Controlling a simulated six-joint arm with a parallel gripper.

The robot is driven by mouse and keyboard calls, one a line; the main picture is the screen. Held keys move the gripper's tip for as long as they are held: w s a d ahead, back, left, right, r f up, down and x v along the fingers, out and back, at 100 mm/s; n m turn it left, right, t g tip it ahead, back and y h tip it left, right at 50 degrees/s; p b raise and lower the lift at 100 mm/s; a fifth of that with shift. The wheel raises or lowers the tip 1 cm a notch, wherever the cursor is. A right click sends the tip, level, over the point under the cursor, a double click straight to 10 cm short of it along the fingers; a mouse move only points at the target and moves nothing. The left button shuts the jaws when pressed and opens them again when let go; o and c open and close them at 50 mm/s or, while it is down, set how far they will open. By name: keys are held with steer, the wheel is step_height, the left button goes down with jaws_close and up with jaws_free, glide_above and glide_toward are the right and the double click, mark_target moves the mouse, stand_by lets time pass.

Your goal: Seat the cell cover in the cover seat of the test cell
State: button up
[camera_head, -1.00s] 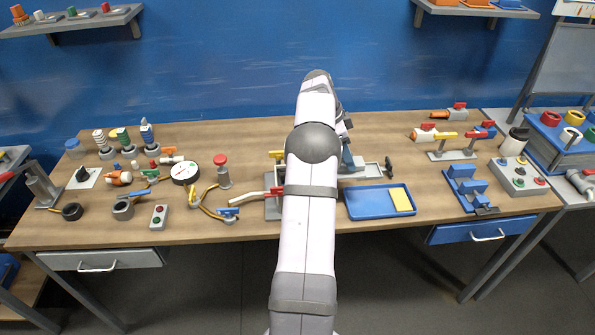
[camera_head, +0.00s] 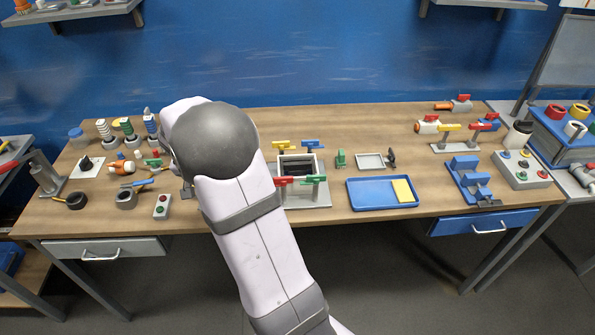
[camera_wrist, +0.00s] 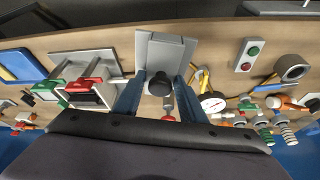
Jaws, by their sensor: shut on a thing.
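The test cell (camera_head: 285,176) stands near the middle of the table in the head view, its dark square opening facing up. Yellow, blue, red and green clamp handles surround it. In the wrist view the test cell (camera_wrist: 100,67) is at the left. The cell cover (camera_wrist: 176,48), a grey plate with a black knob, shows at the upper middle of the wrist view. My gripper (camera_wrist: 159,86) is shut on its knob, with a blue finger on each side. The cover is apart from the cell. In the head view my arm hides the gripper and cover.
A blue tray (camera_head: 365,203) with a yellow pad lies right of the cell. A pressure gauge (camera_wrist: 213,102) and yellow hose are beside the cover in the wrist view. A red-green button box (camera_head: 162,206) and several bottles stand at the left. Bare tabletop shows behind the cell.

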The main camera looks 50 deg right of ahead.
steer(key=s+a+f+n+t+y+b, duration=0.1)
steer(key=s+a+f+n+y, duration=0.1)
steer(key=a+n, duration=0.45)
steer(key=s+a+f+n+t+y+b, duration=0.1)
steer(key=s+a+f+n+b, duration=0.2)
steer(key=a, duration=0.7)
steer(key=w+d+r+n+y+p, duration=0.1)
steer(key=w+d+r+n+p, duration=0.15)
steer(key=d, duration=0.45)
steer(key=w+d+r+n+p, duration=0.15)
steer(key=w+d, duration=0.25)
steer(key=d, duration=0.4)
steer(key=w+d+r+n+y+p, duration=0.1)
steer(key=w+d+r+p, duration=0.15)
steer(key=d, duration=0.45)
steer(key=s+d+r+n+g+y+p, duration=0.1)
steer(key=s+d+r+n+p, duration=0.15)
steer(key=s+d, duration=0.55)
steer(key=s+d+r+n+y+p, duration=0.1)
steer(key=s+d+r+n+p, duration=0.2)
steer(key=d, duration=0.9)
steer(key=shift+n, duration=0.3)
steer(key=shift+s+a+f+b, duration=0.1)
steer(key=shift+f+b, duration=0.45)
steer(key=shift+f, duration=1.75)
steer(key=shift+s+a+f+b, duration=0.1)
steer(key=shift+f+b, duration=0.4)
steer(key=shift+f, duration=1.75)
